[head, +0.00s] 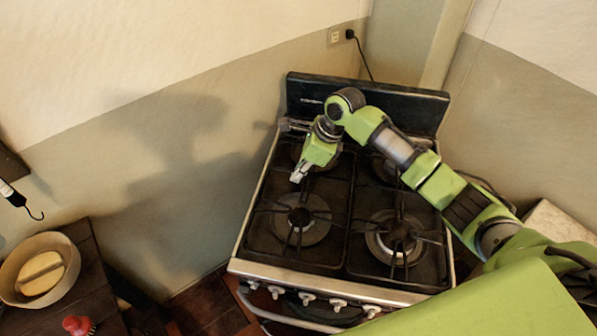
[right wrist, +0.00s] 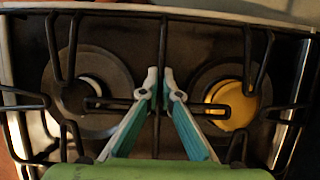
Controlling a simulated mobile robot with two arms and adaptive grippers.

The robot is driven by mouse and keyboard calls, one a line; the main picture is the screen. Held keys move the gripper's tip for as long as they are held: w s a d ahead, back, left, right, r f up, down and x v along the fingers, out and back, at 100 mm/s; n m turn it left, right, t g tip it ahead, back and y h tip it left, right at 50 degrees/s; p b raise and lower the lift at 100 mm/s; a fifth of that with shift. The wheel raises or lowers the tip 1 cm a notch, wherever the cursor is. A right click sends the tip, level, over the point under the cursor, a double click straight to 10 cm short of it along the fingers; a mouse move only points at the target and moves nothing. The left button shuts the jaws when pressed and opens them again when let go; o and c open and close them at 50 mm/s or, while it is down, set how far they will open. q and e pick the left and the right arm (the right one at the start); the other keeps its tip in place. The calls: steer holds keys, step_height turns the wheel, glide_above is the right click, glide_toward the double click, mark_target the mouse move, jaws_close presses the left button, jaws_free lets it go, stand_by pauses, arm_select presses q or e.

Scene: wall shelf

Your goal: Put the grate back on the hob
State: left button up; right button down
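The hob (head: 340,233) is the dark top of a cooker, with burners in front and behind. A black wire grate (head: 325,212) lies over the left-hand burners, its prongs round the front burner (head: 299,221). I cannot tell whether it rests fully flat. My right gripper (head: 298,178) reaches down at its middle, between the front and rear burners. In the right wrist view the fingertips (right wrist: 161,84) sit close on both sides of the grate's central bar (right wrist: 163,40), with no clear gap. The rear left burner is partly hidden by my right arm. My left gripper is out of view.
A second grate (head: 398,238) covers the right-hand burners, partly behind my right arm. The cooker's raised back panel (head: 302,97) stands against the wall. Knobs (head: 308,297) line the front. At left, a table (head: 97,278) holds a round bowl (head: 72,262) and a red brush (head: 75,323).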

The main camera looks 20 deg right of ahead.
mark_target(316, 174)
steer(key=shift+w+f, duration=0.1)
steer(key=shift+f, duration=0.2)
steer(key=c, duration=2.3)
jaws_free()
steer(key=shift+f, duration=0.15)
steer(key=b+v, duration=0.1)
steer(key=v, duration=1.1)
